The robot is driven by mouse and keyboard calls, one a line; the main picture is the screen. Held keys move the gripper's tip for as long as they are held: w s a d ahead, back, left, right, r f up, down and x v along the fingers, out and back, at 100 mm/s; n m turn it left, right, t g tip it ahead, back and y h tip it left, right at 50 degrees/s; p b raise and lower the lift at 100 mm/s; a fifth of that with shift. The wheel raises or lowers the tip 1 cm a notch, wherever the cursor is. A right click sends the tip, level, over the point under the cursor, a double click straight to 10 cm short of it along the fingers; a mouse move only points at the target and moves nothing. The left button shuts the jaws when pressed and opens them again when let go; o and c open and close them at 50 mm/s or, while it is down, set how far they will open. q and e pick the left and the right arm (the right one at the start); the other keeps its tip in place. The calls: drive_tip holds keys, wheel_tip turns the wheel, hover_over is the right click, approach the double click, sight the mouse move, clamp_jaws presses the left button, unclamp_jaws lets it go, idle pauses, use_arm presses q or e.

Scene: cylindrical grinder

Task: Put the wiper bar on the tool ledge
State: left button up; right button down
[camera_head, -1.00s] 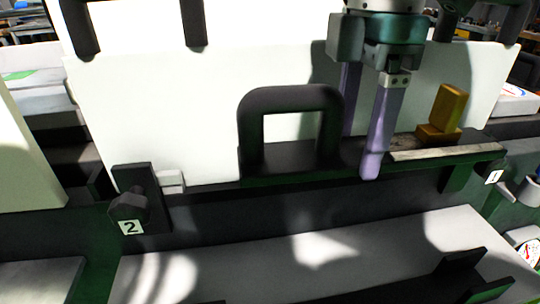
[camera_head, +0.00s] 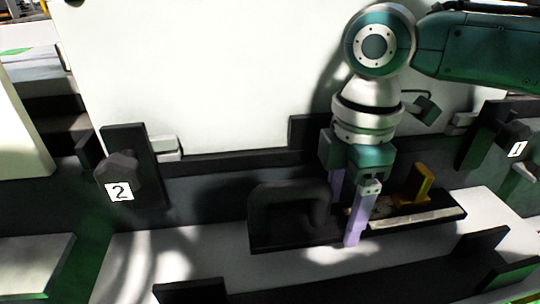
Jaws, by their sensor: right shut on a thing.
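The wiper bar (camera_head: 405,217) is a long dark bar with a black loop handle at its left, a pale metal strip along its front right and a yellow block on top. My right gripper (camera_head: 346,222) points down and is shut on the bar near its middle, just right of the handle. The bar is in front of the white panel, above or on a pale ledge (camera_head: 215,258), which I take to be the tool ledge. I cannot tell whether they touch. My left gripper is not in view.
A black knob labelled 2 (camera_head: 121,170) is at the left and one labelled 1 (camera_head: 513,138) at the right. A dark upright bracket (camera_head: 190,291) stands at the ledge's front left, another (camera_head: 477,252) at its right. The ledge's left part is clear.

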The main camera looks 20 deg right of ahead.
sight(340, 218)
drive_tip(key=shift+f+b, duration=0.5)
drive_tip(key=shift+f, duration=1.35)
drive_tip(key=shift+f, duration=0.1)
unclamp_jaws()
wheel_tip(340, 218, up, 12)
drive_tip(key=p, duration=0.3)
drive_tip(key=shift+p, duration=0.35)
